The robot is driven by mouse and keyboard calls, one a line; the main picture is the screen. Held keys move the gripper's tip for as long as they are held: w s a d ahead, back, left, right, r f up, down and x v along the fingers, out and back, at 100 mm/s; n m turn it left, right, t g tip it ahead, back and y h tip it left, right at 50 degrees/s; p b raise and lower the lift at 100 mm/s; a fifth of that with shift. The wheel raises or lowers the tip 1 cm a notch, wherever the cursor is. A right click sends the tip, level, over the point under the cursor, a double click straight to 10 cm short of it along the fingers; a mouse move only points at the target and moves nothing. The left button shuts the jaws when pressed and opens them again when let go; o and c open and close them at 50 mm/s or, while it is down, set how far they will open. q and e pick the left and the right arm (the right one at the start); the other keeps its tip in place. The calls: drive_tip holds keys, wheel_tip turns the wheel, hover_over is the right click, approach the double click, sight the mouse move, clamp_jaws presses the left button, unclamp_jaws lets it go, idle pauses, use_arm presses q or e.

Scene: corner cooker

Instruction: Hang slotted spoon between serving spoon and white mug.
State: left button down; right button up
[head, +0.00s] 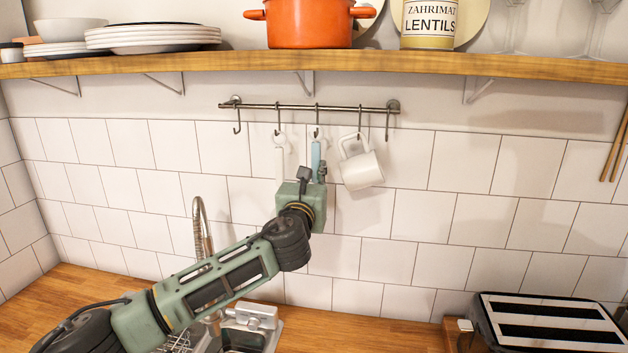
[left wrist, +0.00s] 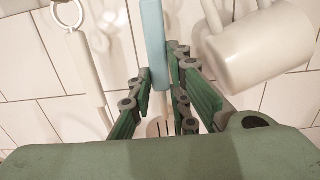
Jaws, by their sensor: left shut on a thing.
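My left gripper (head: 314,176) is shut on the slotted spoon's light blue handle (head: 316,152), upright just below the rail's middle hook. In the left wrist view the fingers (left wrist: 160,88) close around the blue handle (left wrist: 153,38), and part of the slotted head (left wrist: 158,128) shows below. I cannot tell whether the handle's top is on the hook. The white serving spoon (head: 281,150) hangs to the left and also shows in the left wrist view (left wrist: 86,70). The white mug (head: 362,170) hangs tilted to the right, also in the left wrist view (left wrist: 262,52). My right gripper is out of view.
The metal rail (head: 300,107) has several hooks; the far left hook (head: 238,122) and far right hook (head: 387,125) are empty. A wooden shelf (head: 330,64) with dishes and an orange pot (head: 310,24) is above. A faucet (head: 201,225) and toaster (head: 545,325) are below.

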use_arm(q)
drive_tip(key=shift+f+b, duration=0.45)
drive_tip(key=shift+f, duration=0.4)
idle(0.5)
drive_tip(key=c, duration=1.6)
unclamp_jaws()
drive_tip(key=shift+o, duration=0.2)
drive_tip(key=v, duration=1.2)
